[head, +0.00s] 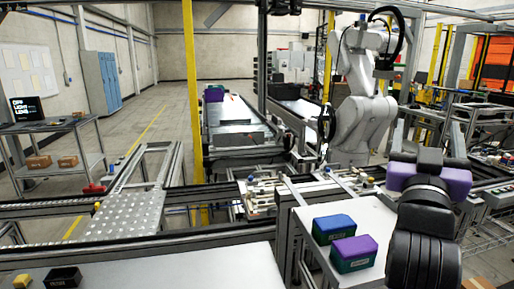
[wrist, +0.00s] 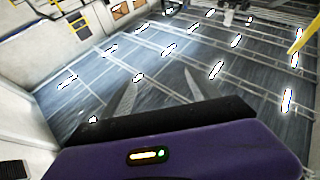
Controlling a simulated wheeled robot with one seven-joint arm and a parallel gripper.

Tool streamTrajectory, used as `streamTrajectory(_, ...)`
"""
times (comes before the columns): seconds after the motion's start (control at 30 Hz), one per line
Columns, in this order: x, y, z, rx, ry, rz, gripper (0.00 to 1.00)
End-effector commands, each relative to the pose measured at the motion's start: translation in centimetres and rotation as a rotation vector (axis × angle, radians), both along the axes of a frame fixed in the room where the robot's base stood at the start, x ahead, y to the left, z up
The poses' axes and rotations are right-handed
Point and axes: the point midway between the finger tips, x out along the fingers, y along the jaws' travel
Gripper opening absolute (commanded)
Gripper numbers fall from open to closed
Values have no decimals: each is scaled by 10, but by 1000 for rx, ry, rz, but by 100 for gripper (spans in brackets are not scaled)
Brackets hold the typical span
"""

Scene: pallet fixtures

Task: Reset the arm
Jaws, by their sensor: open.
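My arm, black with a purple wrist part, rises at the right of the head view. My gripper shows in the wrist view (wrist: 158,88) as two grey tapered fingers, apart from each other with nothing seen between them. The wrist view looks out over a wide, tilted view of the hall, with no task object close to the fingers. In the head view, my gripper is raised above and to the right of a white table (head: 312,235), clear of the boxes on it.
A blue-and-green box (head: 334,229) and a purple-and-green box (head: 354,253) stand on the white table. A white robot arm (head: 362,110) stands behind. A yellow block (head: 22,281) and a black box (head: 63,277) lie at the front left. Conveyor rails and a yellow post (head: 192,100) fill the middle.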

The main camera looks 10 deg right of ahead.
Motion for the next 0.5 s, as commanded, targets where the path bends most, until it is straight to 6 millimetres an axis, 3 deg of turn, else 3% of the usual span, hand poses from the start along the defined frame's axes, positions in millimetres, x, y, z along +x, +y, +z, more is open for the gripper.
streamTrajectory(0.27,-12,75,-68,-205,37,248,70)
streamTrajectory(0.5,-47,127,-142,-254,87,459,70)
